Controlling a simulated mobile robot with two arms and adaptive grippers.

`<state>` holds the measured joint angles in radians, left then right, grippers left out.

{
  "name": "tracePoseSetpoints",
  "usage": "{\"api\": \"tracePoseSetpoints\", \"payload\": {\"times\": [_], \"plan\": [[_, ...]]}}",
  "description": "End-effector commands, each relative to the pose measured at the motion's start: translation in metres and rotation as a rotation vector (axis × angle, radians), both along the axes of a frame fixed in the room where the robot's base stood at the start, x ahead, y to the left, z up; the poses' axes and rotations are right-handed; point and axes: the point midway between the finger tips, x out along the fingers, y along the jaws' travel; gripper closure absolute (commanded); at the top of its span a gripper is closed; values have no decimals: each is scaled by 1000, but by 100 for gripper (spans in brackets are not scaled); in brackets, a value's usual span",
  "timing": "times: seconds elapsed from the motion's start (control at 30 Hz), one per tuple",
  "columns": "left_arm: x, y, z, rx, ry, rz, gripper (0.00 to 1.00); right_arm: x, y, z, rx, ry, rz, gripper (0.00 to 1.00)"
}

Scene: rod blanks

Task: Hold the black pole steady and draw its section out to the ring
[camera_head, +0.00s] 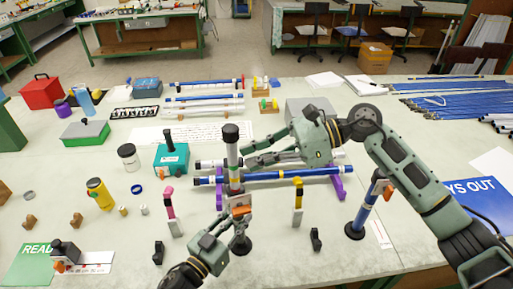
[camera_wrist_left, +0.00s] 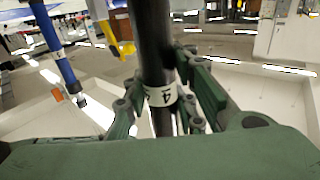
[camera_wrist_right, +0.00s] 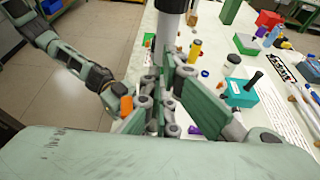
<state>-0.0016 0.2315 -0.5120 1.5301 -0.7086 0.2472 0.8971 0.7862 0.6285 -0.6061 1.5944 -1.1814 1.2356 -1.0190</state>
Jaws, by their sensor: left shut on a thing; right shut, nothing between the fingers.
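The black pole (camera_head: 236,187) stands upright on a round black base (camera_head: 241,245) at the table's middle front. A grey section (camera_head: 231,155) with a black cap (camera_head: 230,133) rises from its top; pale bands show near the joint. My left gripper (camera_head: 238,217) is shut around the lower pole; the left wrist view shows the dark pole (camera_wrist_left: 152,45) between its fingers, with a white marked band (camera_wrist_left: 161,95). My right gripper (camera_head: 246,158) is shut and empty beside the grey section. In the right wrist view, that section (camera_wrist_right: 166,45) stands just beyond the closed fingertips (camera_wrist_right: 165,85).
A blue pole (camera_head: 365,208) stands upright to the right, near my right arm. Behind the black pole, a blue rod (camera_head: 290,175) lies on purple supports (camera_head: 337,183). A teal box (camera_head: 172,160) and a yellow bottle (camera_head: 100,195) stand left.

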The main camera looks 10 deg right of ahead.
Motion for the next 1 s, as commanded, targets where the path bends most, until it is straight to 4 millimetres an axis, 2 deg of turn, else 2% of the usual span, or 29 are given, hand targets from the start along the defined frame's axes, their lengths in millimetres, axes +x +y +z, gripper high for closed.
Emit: {"api": "tracePoseSetpoints", "payload": {"times": [0.03, 0.2, 0.4, 0.6, 0.87, 0.9, 1.0], "plan": [[0, 0, -1, 1, 1, 0, 100, -1, 0, -14, -1, 8, -1, 100], [0, 0, -1, 1, 1, 1, 100, 1, -42, 5, -3, 0, -6, 100], [0, 0, -1, 1, 1, 0, 100, 1, -77, 17, -2, 1, -3, 100], [0, 0, 0, 0, 1, 0, 100, 0, -93, 23, -1, -1, -1, 100], [0, 0, 0, 0, 1, 0, 100, 0, -95, 24, 0, 0, 0, 100], [0, 0, 0, 0, 1, 0, 75, 0, -95, 24, 0, 0, 0, 100], [0, 0, 0, 0, 1, 0, 67, 0, -94, 24, 0, 0, 0, 100]]}}
